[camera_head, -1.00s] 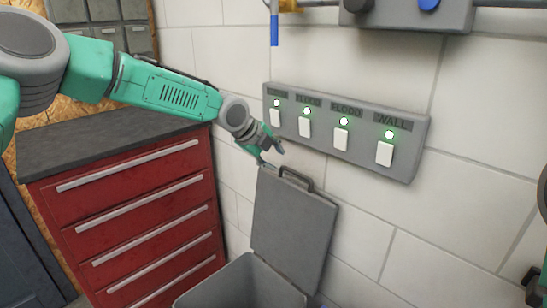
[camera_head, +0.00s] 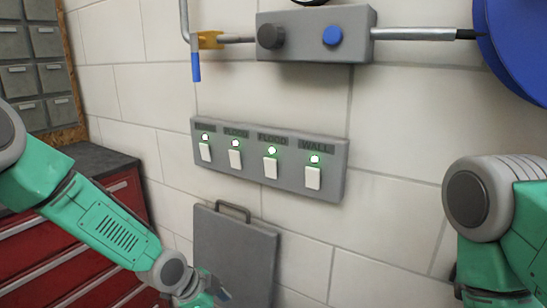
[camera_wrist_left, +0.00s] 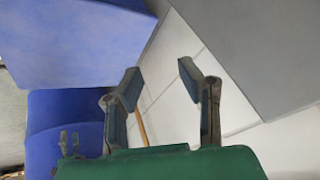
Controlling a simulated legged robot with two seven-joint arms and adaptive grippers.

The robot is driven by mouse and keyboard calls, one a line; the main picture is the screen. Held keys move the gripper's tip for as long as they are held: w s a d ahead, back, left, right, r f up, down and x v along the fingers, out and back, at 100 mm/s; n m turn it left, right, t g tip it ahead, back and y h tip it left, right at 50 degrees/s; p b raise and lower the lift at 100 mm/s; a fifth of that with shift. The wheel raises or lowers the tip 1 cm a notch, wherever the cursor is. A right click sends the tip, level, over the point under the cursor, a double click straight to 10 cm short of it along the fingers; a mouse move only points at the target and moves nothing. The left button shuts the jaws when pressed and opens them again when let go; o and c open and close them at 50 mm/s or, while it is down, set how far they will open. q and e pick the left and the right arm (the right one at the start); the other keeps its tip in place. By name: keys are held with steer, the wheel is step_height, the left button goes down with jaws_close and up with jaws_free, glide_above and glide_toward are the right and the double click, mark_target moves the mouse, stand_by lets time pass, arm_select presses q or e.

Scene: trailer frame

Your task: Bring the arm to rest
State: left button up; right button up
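My left arm comes in from the left in the head view, and its gripper (camera_head: 212,291) is low in the picture, in front of the raised grey lid (camera_head: 235,250). In the left wrist view the two fingers of my left gripper (camera_wrist_left: 158,82) are apart, with nothing between them but pale wall tiles behind. My right arm shows at the right edge of the head view; its gripper is out of the picture.
A grey panel (camera_head: 270,181) with several lit white switches is on the tiled wall. Above it is a box (camera_head: 313,48) with a blue button. A red drawer cabinet (camera_head: 60,245) stands left. Blue objects (camera_wrist_left: 75,45) show in the left wrist view.

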arm_select(q)
steer(key=s+a+f+n+g, duration=0.15)
steer(key=s+f+n, duration=0.35)
steer(key=s+f, duration=0.5)
steer(key=s+a+n+y, duration=0.1)
steer(key=s+a+n, duration=0.2)
steer(key=s+a, duration=0.2)
steer(key=s+a+f+n+g+y, duration=0.1)
steer(key=s+a+n, duration=0.3)
steer(key=s, duration=0.7)
steer(key=s+a+n+y, duration=0.3)
steer(key=s+a, duration=0.3)
steer(key=s, duration=0.2)
steer(key=shift+f+n+b, duration=0.25)
steer(key=shift+n+b, duration=0.1)
steer(key=shift+n, duration=0.15)
steer(key=shift+w+g, duration=0.2)
steer(key=shift+g, duration=0.05)
steer(key=shift+d, duration=0.1)
